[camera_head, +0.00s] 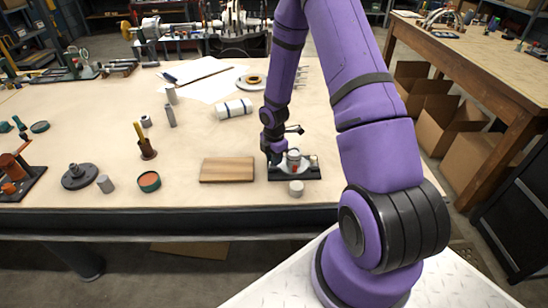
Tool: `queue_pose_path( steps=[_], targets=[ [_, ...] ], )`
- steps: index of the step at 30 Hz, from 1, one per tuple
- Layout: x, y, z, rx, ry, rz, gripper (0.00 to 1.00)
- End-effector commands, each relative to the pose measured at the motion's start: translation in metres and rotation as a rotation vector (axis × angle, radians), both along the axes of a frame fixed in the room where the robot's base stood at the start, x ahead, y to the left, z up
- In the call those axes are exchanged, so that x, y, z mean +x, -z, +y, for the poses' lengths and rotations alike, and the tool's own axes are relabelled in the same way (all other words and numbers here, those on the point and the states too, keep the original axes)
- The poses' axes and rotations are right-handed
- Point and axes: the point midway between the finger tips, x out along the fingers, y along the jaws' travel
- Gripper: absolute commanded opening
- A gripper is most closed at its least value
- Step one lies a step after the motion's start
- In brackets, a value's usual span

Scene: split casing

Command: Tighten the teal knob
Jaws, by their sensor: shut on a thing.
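My gripper (273,159) points down at the left end of a dark casing base (311,173) on the table. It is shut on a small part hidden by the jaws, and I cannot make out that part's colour. A grey-white round body (293,157) with a red spot (294,168) sits on the base, just right of the jaws. I cannot pick out a teal knob on the casing. At the far left of the table lie a small teal piece (19,122) and a teal-rimmed disc (39,127).
A wooden block (227,169) lies left of the casing. A short grey cylinder (296,188) stands in front of it. A white roll (233,109) and a plate (252,82) lie behind. Left are a brown cup (147,150) and a round tin (149,181).

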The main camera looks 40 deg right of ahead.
Motion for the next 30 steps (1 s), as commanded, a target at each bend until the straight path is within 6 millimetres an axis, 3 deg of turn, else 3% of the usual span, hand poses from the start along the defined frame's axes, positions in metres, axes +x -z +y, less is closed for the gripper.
queue_pose_path(
  steps=[30],
  targets=[
    [0.0007,-0.0005,0.0003,-0.001,0.954,-0.002,0.02]
  ],
)
